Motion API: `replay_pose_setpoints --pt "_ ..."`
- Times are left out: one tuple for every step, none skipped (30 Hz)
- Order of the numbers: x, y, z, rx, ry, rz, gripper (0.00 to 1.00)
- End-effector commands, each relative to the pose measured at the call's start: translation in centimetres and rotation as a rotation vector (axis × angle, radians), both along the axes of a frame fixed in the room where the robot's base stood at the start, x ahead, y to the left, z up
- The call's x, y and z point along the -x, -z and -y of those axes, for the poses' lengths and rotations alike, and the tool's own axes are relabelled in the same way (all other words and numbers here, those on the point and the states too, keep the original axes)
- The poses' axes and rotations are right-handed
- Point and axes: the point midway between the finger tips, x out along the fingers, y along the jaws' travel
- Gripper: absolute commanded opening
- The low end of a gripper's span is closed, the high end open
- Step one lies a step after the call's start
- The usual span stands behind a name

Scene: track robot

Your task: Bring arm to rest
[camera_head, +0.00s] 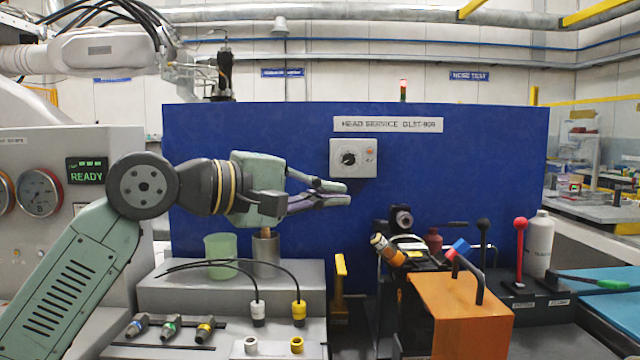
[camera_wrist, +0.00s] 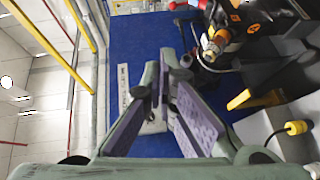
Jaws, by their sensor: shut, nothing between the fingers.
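My gripper (camera_head: 345,193) is at the end of my green-grey arm, which reaches in from the lower left. It points right, in front of the blue panel (camera_head: 450,160), at about the height just below the dial box (camera_head: 353,158). The fingers are shut and hold nothing. In the wrist view my gripper (camera_wrist: 160,80) shows its two purple-lined fingers coming together at the tips, with the blue panel behind them. The dial box is partly hidden behind the fingers in the wrist view.
An orange box (camera_head: 460,310) with tools is at right. A red-knobbed lever (camera_head: 520,250) and white bottle (camera_head: 541,245) stand further right.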

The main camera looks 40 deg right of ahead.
Motion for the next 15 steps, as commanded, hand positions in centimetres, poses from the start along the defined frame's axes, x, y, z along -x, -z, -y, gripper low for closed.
replay_pose_setpoints --pt "0.3 -0.3 -0.6 0.027 0.007 -0.030 0.00" --pt "0.5 -0.6 -0.9 0.042 0.011 -0.046 0.00" --pt "0.8 -1.0 -1.2 0.059 0.018 -0.067 0.00" --pt "0.9 -1.2 -1.5 0.071 0.023 -0.080 0.00" --pt "1.0 -1.4 -1.7 0.081 0.026 -0.093 0.00" --pt "1.2 -1.7 -2.0 0.093 0.030 -0.107 0.00" --pt "1.3 -1.8 -2.1 0.101 0.032 -0.115 0.00" --pt "1.4 -2.0 -2.3 0.107 0.034 -0.121 0.00" --pt "1.5 -2.1 -2.4 0.113 0.038 -0.130 0.00" --pt "1.5 -2.2 -2.5 0.116 0.039 -0.134 0.00" --pt "1.6 -2.2 -2.5 0.118 0.040 -0.137 0.00" --pt "1.6 -2.3 -2.6 0.121 0.041 -0.140 0.00" --pt "1.6 -2.3 -2.6 0.121 0.041 -0.141 0.00" --pt "1.6 -2.3 -2.6 0.121 0.042 -0.142 0.00" --pt "1.6 -2.3 -2.6 0.121 0.042 -0.142 0.00"
